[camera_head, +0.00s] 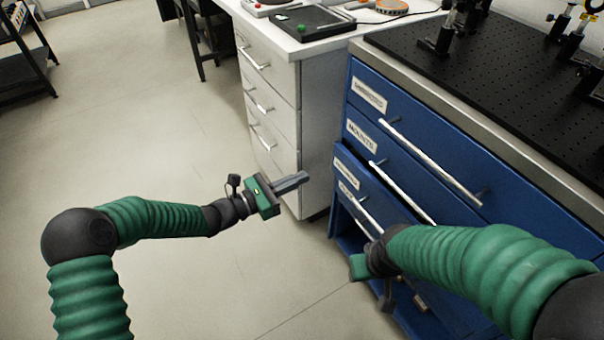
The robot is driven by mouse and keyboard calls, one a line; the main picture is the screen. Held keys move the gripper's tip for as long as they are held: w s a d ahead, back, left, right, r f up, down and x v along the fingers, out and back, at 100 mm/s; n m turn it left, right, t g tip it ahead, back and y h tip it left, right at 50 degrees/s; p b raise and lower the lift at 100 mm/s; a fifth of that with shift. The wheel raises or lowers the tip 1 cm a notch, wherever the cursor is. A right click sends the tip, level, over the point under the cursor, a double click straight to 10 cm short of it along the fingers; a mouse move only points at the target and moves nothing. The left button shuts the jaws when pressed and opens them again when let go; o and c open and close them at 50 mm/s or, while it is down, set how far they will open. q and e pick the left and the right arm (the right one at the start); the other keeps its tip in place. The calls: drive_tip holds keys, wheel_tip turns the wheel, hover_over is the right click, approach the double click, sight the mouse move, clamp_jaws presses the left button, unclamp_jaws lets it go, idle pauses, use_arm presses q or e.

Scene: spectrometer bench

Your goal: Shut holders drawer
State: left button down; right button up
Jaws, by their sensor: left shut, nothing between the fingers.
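The blue cabinet (352,88) stands at the right with several labelled drawers. The second label reads like "MOUNTS"; the others are too small to read surely, so I cannot tell which is the holders drawer. A lower drawer (345,158) below it appears to stick out past the fronts above. Its front is partly hidden by my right arm. My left gripper (302,178) is shut and empty, in the air left of the cabinet, apart from the drawers. My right gripper (360,267) is low before the lower drawers, its fingers hidden; I cannot tell whether it touches anything.
A white drawer desk (313,95) stands behind, left of the cabinet, with a black device (312,22) on top. A black perforated board (500,80) with optical mounts covers the cabinet top. A dark shelf (22,65) stands far left. The floor (140,140) between is clear.

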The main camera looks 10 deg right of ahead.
sight(344, 157)
use_arm(q)
drive_tip(key=b+x, duration=0.1)
drive_tip(key=x, duration=0.2)
drive_tip(key=b+x, duration=0.2)
drive_tip(key=x, duration=0.2)
drive_tip(key=b+x, duration=0.2)
drive_tip(key=x, duration=0.2)
drive_tip(key=shift+w+f, duration=0.15)
drive_tip(key=shift+f, duration=0.1)
drive_tip(key=shift+w+d+r, duration=0.1)
drive_tip(key=shift+w+d, duration=0.1)
drive_tip(key=shift+d, duration=0.3)
drive_tip(key=shift+a+r, duration=0.1)
